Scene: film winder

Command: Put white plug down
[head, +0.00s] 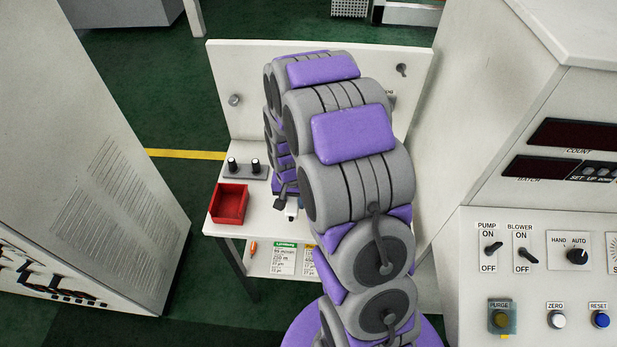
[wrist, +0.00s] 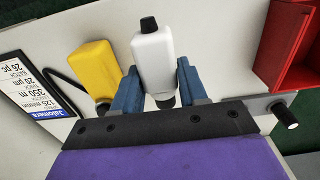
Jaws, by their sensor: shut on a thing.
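The white plug (wrist: 153,55) is a white block with a black tip at its far end and a dark end near my gripper. It sits between the two blue fingers of my gripper (wrist: 157,87), which are shut on it. The head view shows a small part of the white plug (head: 291,209) beside my gripper (head: 285,203), low over the front of the white table (head: 262,226); my arm hides much of this area. I cannot tell whether the plug touches the table.
A yellow plug-like piece (wrist: 97,70) with a black cord lies left of the white plug. A label card (wrist: 37,85) is further left. A control panel (head: 545,260) stands right.

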